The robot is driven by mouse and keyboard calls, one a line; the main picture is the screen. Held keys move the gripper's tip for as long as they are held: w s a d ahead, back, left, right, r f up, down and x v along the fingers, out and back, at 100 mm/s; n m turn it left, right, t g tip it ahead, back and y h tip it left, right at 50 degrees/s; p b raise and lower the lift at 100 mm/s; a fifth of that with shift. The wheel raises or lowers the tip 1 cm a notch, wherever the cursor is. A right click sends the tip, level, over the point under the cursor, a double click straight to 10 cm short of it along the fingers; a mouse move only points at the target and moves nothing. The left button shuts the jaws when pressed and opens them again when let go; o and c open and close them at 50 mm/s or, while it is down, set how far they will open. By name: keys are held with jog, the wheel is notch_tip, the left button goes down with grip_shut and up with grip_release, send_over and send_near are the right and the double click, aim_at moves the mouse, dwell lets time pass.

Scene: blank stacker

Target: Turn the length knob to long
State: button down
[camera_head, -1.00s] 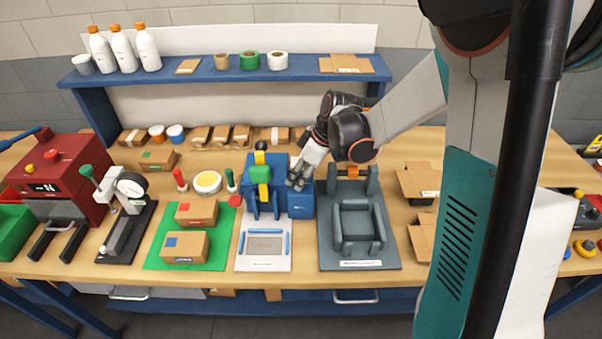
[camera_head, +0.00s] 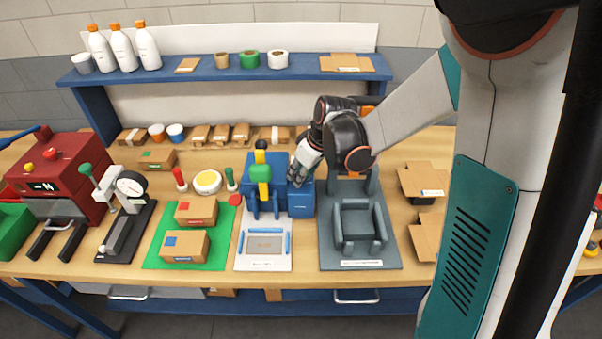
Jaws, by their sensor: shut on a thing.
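A blue machine (camera_head: 277,205) with a green block on a yellow column stands mid-table on a white base plate (camera_head: 246,262). Its blue side box (camera_head: 301,203) is at its right. My gripper (camera_head: 295,181) is at the top of this side box, pointing down and left, with its fingers close together. The knob itself is too small or hidden by the fingers, so I cannot make out its setting. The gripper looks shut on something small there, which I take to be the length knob.
A dark grey fixture (camera_head: 359,225) stands close to the right of the blue machine. A green mat (camera_head: 159,246) with brown boxes lies to the left. A red machine (camera_head: 62,178) and a gauge stand (camera_head: 127,210) are further left. A blue shelf (camera_head: 223,71) spans the back.

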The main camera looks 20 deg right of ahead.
jog(key=m, duration=0.1)
jog(key=m+h, duration=0.1)
jog(key=m, duration=0.2)
jog(key=shift+s+a+m+t+h+b, duration=0.1)
jog(key=shift+a+m+t+h+b, duration=0.2)
jog(key=shift+h, duration=0.1)
jog(key=shift+a+m+h+b, duration=0.15)
jog(key=shift+m+h, duration=0.35)
jog(key=shift+m, duration=0.75)
jog(key=shift+d+m+h+b, duration=0.15)
jog(key=shift+m+h, duration=0.35)
jog(key=shift+m, duration=0.75)
jog(key=shift+a, duration=0.1)
jog(key=c, duration=1.3)
grip_release()
jog(key=shift+c, duration=0.2)
jog(key=v, duration=0.8)
